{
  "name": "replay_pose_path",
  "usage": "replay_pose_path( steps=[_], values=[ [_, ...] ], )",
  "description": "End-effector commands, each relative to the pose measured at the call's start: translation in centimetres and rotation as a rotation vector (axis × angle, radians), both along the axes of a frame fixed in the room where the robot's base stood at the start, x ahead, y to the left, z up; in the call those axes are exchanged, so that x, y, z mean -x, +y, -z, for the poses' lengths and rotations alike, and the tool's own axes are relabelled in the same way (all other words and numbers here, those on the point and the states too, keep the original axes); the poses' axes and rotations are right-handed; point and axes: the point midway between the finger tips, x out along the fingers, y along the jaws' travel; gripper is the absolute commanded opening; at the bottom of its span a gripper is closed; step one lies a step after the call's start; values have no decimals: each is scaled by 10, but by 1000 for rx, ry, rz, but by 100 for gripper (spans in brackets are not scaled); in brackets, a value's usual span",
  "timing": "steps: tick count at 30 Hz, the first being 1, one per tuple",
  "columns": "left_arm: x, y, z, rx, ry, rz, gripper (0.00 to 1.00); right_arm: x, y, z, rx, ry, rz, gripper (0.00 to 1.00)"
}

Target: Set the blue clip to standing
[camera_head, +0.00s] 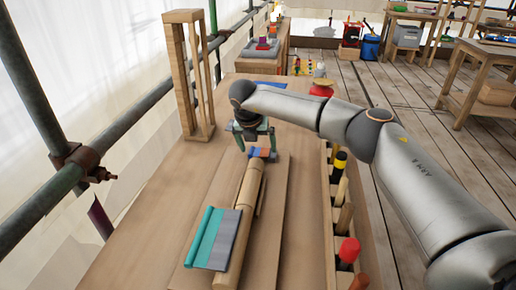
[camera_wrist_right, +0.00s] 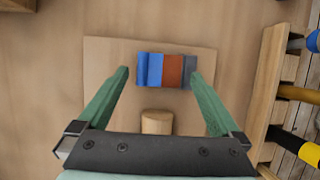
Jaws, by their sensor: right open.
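The blue clip (camera_head: 262,152) lies on a wooden board beyond the end of a round wooden rod in the head view. In the right wrist view the blue clip (camera_wrist_right: 149,70) shows as a blue band with a raised roll, beside rust-brown and grey bands. My right gripper (camera_head: 255,146) is above it, with its green fingers pointing down. In the right wrist view the fingers of my right gripper (camera_wrist_right: 159,76) are open, one toward each side of the clip, with nothing held between them. I cannot tell the height gap. My left gripper is out of view.
A teal and grey piece (camera_head: 213,238) lies on the near part of the board (camera_head: 268,235), beside the wooden rod (camera_head: 248,188). A wooden upright frame (camera_head: 188,75) stands at left. A rack (camera_head: 327,205) with colored-handled tools runs along the right edge.

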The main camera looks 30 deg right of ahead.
Motion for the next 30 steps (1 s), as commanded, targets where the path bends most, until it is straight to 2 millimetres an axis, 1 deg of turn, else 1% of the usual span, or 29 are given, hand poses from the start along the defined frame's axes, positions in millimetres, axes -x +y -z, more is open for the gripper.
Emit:
replay_pose_path(
  steps=[1,4,13,14,30],
  values=[
    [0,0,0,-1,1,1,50,-1,-1,5,0,1,0,100],
    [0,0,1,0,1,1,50,-2,-3,11,1,1,-1,100],
    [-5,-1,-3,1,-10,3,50,-3,-4,12,1,1,-2,100],
    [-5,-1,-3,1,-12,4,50,-3,-4,12,1,1,-2,98],
    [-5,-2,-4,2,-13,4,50,-3,-4,12,0,0,-1,37]
  ],
)
